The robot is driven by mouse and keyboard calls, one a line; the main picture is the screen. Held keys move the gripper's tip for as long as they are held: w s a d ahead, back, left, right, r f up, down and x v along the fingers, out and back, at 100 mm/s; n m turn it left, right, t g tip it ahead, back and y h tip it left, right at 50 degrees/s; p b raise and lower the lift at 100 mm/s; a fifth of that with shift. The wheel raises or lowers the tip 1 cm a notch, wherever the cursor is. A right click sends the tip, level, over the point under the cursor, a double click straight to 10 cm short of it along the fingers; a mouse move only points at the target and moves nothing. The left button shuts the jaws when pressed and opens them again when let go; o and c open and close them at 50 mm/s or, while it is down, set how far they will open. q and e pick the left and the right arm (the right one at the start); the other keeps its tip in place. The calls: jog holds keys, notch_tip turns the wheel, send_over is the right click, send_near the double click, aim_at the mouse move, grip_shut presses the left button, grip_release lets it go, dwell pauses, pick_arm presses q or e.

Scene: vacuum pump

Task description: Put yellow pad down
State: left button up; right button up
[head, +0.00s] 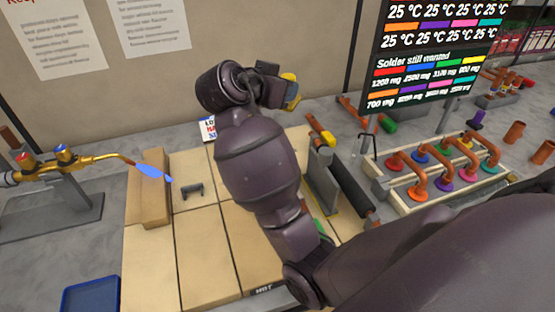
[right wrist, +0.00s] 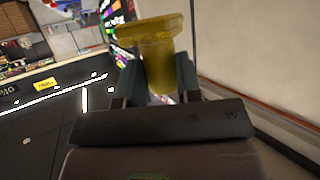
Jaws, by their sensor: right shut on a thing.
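The yellow pad (right wrist: 160,62) is in the right wrist view, with a wide flat top and a narrower stem. My right gripper (right wrist: 158,80) is shut on its stem, one finger on each side. In the head view a small part of the yellow pad (head: 291,92) shows beyond my right wrist, high above the far side of the tiled work area. My right gripper (head: 280,88) is mostly hidden there behind my arm. My left gripper is not in view.
Tan tiles (head: 148,262) cover the bench, partly hidden by my arm. A torch with a blue flame (head: 150,171) points over them from the left. A rack of copper bends (head: 432,175) stands right. A blue tray (head: 90,295) lies front left. A wall stands behind.

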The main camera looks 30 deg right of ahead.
jog(key=shift+r, duration=0.1)
jog(key=shift+f+g, duration=0.3)
jog(key=shift+g, duration=0.1)
notch_tip(320, 180, down, 19)
jog(key=shift+p, duration=0.3)
jog(key=shift+f, duration=0.25)
jog(key=o, duration=1)
jog(key=shift+c, duration=0.2)
jog(key=shift+r, duration=0.1)
